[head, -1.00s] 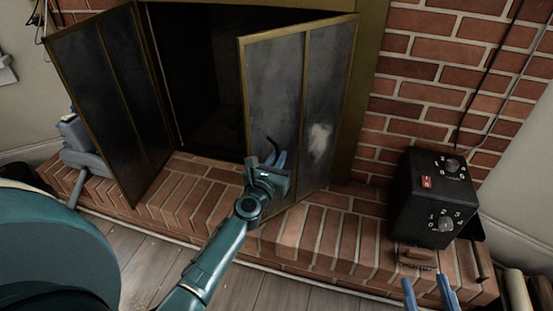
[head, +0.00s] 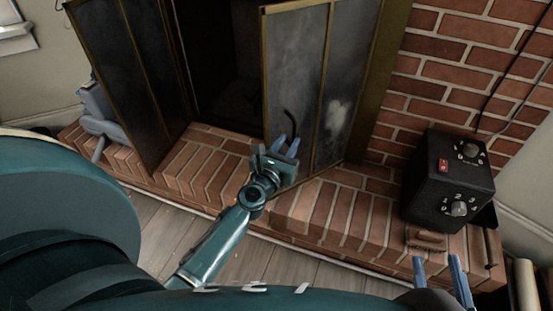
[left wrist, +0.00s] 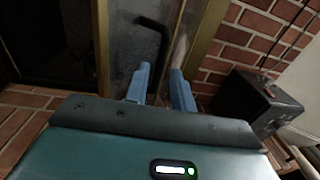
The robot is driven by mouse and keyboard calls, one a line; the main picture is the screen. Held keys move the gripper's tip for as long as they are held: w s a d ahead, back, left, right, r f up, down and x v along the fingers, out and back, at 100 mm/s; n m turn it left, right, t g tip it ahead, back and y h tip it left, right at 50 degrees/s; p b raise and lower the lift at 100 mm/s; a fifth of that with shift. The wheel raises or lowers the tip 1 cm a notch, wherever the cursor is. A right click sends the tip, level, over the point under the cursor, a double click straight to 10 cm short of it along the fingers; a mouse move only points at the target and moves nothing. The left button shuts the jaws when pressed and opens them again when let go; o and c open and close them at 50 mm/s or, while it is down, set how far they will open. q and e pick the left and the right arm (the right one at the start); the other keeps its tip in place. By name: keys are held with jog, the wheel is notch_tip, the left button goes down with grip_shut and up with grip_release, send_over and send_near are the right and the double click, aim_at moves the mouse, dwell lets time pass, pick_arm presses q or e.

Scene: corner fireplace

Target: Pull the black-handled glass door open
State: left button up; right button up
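The right-hand glass door (head: 345,75) of the fireplace has a brass frame, a pale smudge and a bent black handle (head: 290,118). It stands swung partly open, angled out over the brick hearth. My left gripper (head: 285,143) is at the lower part of the handle, fingers pointing at the door. In the left wrist view its fingers (left wrist: 160,86) are apart, and the lower part of the handle (left wrist: 163,60) appears between them; I cannot tell whether they touch it. My right gripper (head: 439,268) is open and empty at the lower right.
The left-hand glass door (head: 130,70) also stands open, beside the dark firebox. A black box with dials (head: 448,180) stands on the brick hearth (head: 325,215) at the right, with a brown brush (head: 426,240) in front. Wood floor lies before the hearth.

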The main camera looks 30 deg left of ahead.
pick_arm(q)
jog(key=s, duration=0.8)
jog(key=shift+d+b, duration=0.4)
